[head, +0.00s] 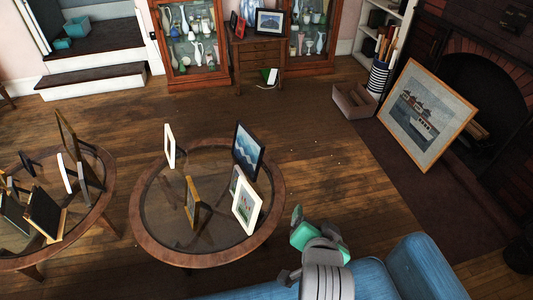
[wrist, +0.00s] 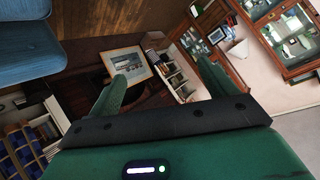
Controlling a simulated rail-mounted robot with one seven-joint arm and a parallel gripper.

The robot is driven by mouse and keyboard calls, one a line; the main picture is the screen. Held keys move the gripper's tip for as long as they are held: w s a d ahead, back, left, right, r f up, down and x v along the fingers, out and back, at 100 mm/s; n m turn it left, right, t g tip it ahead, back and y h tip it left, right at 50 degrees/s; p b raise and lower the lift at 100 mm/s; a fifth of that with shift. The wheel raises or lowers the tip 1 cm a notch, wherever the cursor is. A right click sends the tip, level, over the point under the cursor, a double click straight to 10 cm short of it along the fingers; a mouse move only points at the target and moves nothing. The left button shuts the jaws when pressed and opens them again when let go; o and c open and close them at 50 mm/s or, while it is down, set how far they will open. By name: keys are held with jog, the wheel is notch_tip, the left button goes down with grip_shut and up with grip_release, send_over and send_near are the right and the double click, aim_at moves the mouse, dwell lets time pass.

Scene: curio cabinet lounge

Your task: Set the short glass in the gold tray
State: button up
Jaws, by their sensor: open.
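I cannot make out a short glass or a gold tray in either view. My gripper (head: 298,222) shows in the head view as a green hand in front of the blue sofa, right of the middle round table. In the wrist view my gripper (wrist: 160,84) has its two green fingers spread wide apart, with nothing between them. Glassware stands behind the doors of the left cabinet (head: 190,38) and the right cabinet (head: 313,35), too small to tell apart.
The round glass-topped table (head: 160,235) and the left table (head: 108,190) carry several upright picture frames. A blue sofa (head: 425,265) is at the front right. A large framed picture (head: 428,115) leans by the fireplace, near an open box (head: 353,101). The middle floor is mostly clear.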

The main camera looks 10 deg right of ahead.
jog(key=a+r+n+t, duration=0.2)
jog(key=a+r+t, duration=0.15)
jog(key=r, duration=0.65)
jog(key=a+r+n+t, duration=0.2)
jog(key=a+r+t, duration=0.15)
jog(key=r, duration=0.75)
jog(key=s+a+r+n+t+y, duration=0.1)
jog(key=s+a+r+n+t, duration=0.1)
jog(key=r, duration=0.8)
jog(key=s+a+r+n+t+y, duration=0.2)
jog(key=s+a+r+n+t, duration=0.1)
jog(key=s+a+r+t, duration=0.2)
jog(key=s+a+r, duration=0.2)
jog(key=s+r, duration=0.2)
jog(key=r, duration=0.2)
jog(key=shift+s+a, duration=0.15)
jog(key=shift+a, duration=0.15)
